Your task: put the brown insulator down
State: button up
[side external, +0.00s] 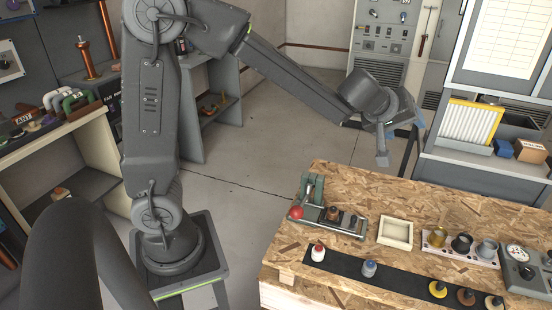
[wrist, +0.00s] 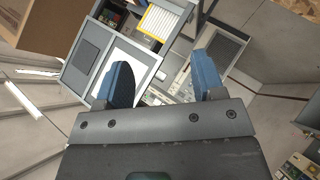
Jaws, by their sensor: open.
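In the side view my gripper (side external: 418,121) is raised above and behind the bench, far from the brown piece and partly hidden by the wrist. The wrist view shows no insulator.
The chipboard bench (side external: 300,260) holds a green fixture (side external: 330,215) with a red knob and small brown and dark parts, a cream tray (side external: 396,233), a holder with three cups (side external: 460,246) and a meter box (side external: 525,270). A grey cabinet (side external: 490,165) stands behind.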

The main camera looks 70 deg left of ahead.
jog(key=s+d+r+m+h, duration=0.4)
jog(key=s+r+m, duration=0.1)
jog(key=s+r, duration=0.15)
jog(key=s+a+f+m+g+y, duration=0.1)
jog(key=s+a+f+m+g, duration=0.1)
jog(key=s, duration=0.9)
jog(key=s+a+f+m+g+y, duration=0.2)
jog(key=s+f, duration=0.3)
jog(key=s, duration=0.7)
jog(key=shift+s+a+m+g, duration=0.15)
jog(key=shift+m+g, duration=0.45)
jog(key=shift+m, duration=0.2)
